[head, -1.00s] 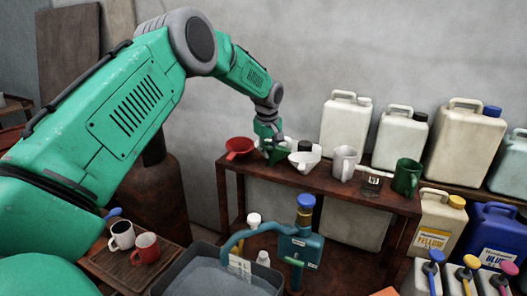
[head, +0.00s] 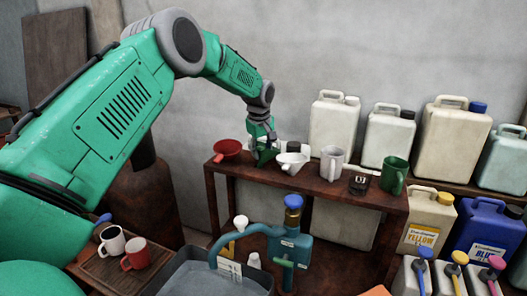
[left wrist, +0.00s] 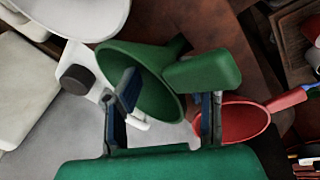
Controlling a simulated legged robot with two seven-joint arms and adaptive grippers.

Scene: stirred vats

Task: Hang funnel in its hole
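My left gripper (head: 262,140) is over the left part of the brown shelf, at the green funnel. In the left wrist view its two fingers (left wrist: 168,112) are wide apart. The green funnel (left wrist: 150,75) shows between and beyond them, tilted, with its wide mouth towards the camera and a green tab (left wrist: 203,70) at its side. A red funnel (head: 227,149) is at the shelf's left end, and a white funnel (head: 293,159) is right of the gripper. The funnel's hole is hidden. My right gripper is not in view.
Pale canisters (head: 388,138) stand behind. Below are a grey vat (head: 195,280) and a blue-capped teal pump (head: 291,245).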

